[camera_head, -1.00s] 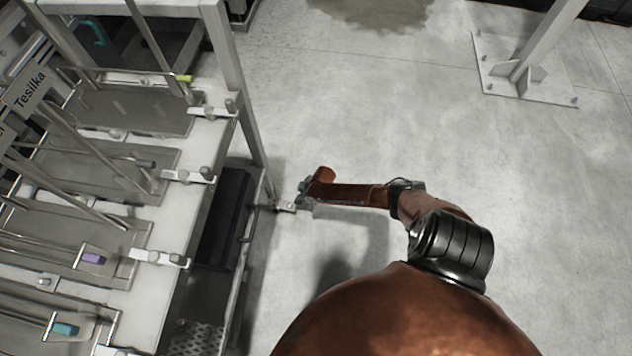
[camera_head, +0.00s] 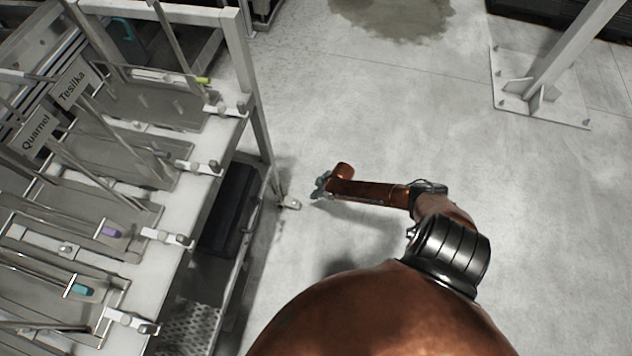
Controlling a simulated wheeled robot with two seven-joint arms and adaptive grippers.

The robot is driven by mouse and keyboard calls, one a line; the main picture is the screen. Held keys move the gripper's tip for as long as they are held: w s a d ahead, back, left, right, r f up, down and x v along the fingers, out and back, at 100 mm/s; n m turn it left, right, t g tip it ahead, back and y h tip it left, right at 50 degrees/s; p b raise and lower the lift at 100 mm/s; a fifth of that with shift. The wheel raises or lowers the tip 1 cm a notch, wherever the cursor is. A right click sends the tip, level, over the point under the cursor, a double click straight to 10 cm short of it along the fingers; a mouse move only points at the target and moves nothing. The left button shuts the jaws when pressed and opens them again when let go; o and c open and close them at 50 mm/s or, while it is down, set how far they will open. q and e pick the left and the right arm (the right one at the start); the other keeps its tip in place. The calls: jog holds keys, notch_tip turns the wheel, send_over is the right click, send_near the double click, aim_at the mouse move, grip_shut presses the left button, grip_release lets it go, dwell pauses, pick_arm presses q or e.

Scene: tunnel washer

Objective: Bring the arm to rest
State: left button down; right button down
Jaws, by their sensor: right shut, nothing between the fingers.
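My right arm reaches forward from the bottom of the head view, over the bare floor to the right of the grey machine frame (camera_head: 265,140). Its copper-coloured links bend at black joints. My right gripper (camera_head: 318,187) is at the arm's far end, small in the picture, shut and empty. It is close to the foot of the frame's front leg, with a narrow gap of floor showing between them. My left arm and gripper are not in view.
On the left, the machine has several bays, rods and signs reading Tesilka (camera_head: 73,86) and Quarnel (camera_head: 36,132). A purple block (camera_head: 111,231) and a teal block (camera_head: 82,290) lie in trays. A post on a base plate (camera_head: 545,92) stands at top right. The floor between is clear.

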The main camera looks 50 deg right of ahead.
dwell(0.5)
